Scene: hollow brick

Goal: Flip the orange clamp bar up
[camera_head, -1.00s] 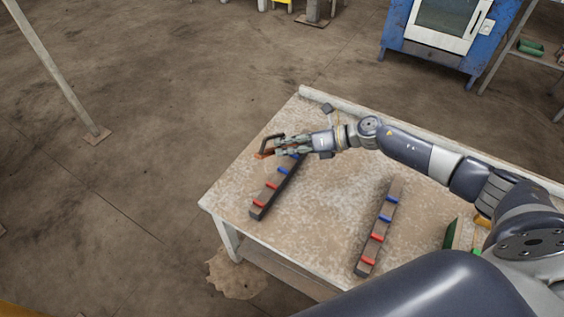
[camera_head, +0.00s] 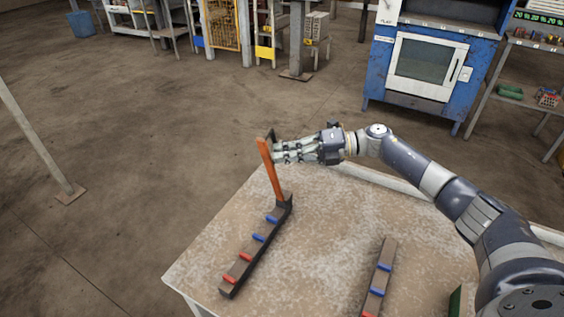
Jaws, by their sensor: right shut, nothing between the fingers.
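The orange clamp bar (camera_head: 271,171) stands nearly upright, leaning a little left, at the far end of the left dark rail (camera_head: 250,254). The rail lies on the table and carries red and blue tabs. My right gripper (camera_head: 276,153) is shut and empty at the bar's upper end, coming in from the right. Its fingertips are beside or touching the bar; I cannot tell which. My left gripper is not in view.
A second dark rail (camera_head: 378,279) with red and blue tabs lies to the right on the worn table (camera_head: 325,235). A green item (camera_head: 455,302) stands near the right rail. A blue machine (camera_head: 428,67) stands on the floor beyond.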

